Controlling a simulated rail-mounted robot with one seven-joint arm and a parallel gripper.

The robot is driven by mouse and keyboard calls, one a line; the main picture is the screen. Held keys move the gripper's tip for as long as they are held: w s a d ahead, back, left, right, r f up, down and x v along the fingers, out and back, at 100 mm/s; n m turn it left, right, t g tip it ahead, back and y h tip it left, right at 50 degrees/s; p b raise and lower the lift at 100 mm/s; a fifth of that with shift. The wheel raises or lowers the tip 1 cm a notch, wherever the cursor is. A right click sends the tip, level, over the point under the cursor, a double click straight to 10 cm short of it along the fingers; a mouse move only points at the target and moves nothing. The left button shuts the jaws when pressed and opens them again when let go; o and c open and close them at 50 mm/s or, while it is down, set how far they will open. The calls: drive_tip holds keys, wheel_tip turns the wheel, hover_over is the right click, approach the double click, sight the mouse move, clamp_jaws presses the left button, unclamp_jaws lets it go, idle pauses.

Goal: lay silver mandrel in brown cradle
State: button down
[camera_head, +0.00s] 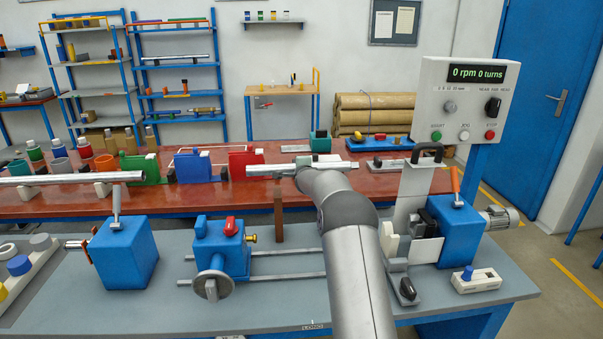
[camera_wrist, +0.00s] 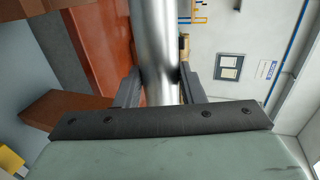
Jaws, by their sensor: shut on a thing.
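The silver mandrel (camera_head: 263,170) is a smooth bright bar, lying about level in the air in the head view. My gripper (camera_wrist: 160,88) is shut on it, with one dark finger on each side in the wrist view. The mandrel (camera_wrist: 157,45) runs up and away between the fingers there. In the head view my arm hides most of the gripper. A brown upright (camera_head: 278,213), seemingly part of the brown cradle, stands below the mandrel's left half. A brown block (camera_wrist: 60,110) shows left of the mandrel in the wrist view. I cannot tell whether mandrel and cradle touch.
The grey bench (camera_head: 270,310) holds a blue tailstock (camera_head: 222,250) on rails and a blue headstock (camera_head: 460,230). Another long silver bar (camera_head: 75,178) lies at the left. Green (camera_head: 140,168) and red (camera_head: 245,160) stands are on the red table (camera_head: 200,200) behind.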

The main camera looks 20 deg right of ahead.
wheel_tip(320, 180, down, 8)
drive_tip(key=b, duration=0.7)
drive_tip(key=shift+f+b, duration=0.3)
drive_tip(key=shift+b, duration=0.35)
idle(0.4)
drive_tip(key=c, duration=0.9)
unclamp_jaws()
drive_tip(key=shift+o, duration=0.2)
drive_tip(key=b+v, duration=0.4)
drive_tip(key=v, duration=1.3)
drive_tip(key=shift+s, duration=0.2)
drive_tip(key=shift+r, duration=0.1)
